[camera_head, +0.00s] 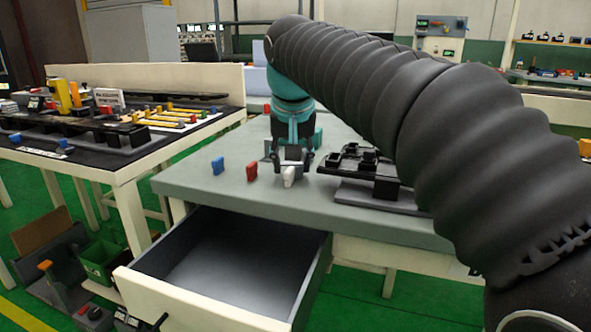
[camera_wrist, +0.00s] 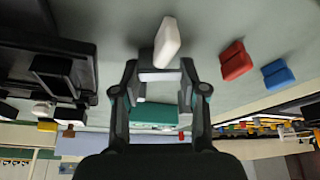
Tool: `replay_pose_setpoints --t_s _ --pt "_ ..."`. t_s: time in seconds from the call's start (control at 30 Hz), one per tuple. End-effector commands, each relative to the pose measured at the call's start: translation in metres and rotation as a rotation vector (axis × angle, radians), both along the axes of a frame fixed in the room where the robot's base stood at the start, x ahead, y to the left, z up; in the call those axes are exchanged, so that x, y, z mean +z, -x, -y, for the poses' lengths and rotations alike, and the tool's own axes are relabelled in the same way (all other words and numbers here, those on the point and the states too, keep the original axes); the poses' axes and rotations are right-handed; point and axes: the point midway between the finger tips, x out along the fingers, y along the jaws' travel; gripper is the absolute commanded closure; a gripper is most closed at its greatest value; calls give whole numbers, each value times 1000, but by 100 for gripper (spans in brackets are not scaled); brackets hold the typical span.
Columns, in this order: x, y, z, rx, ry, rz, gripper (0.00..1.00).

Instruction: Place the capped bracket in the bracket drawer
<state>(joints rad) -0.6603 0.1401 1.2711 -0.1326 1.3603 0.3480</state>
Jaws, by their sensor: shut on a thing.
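My gripper (camera_head: 291,165) is low over the grey bench top, its two fingers pointing down. In the wrist view its fingers (camera_wrist: 160,80) close on a pale grey bracket (camera_wrist: 160,75). The bracket also shows in the head view (camera_head: 292,153), partly hidden by the fingers. A teal block (camera_wrist: 153,113) shows beyond the bracket; I cannot tell whether it touches it. A white clip (camera_head: 289,176) stands on the bench just in front of the gripper. The open drawer (camera_head: 205,300) sticks out below the bench front and looks empty.
A red clip (camera_head: 252,171) and a blue clip (camera_head: 218,165) stand left of the gripper. A black fixture (camera_head: 362,160) on a grey base stands close at right. A side table (camera_head: 130,168) with parts is at left. The bench's front left is clear.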

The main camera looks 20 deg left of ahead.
Motion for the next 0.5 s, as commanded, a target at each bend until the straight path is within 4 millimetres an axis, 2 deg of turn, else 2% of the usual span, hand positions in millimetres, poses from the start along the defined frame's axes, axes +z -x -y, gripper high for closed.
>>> replay_pose_setpoints --t_s 0.27,0.5 --pt "1 0 0 0 0 0 86" --pt "15 -1 -1 0 0 1 86"
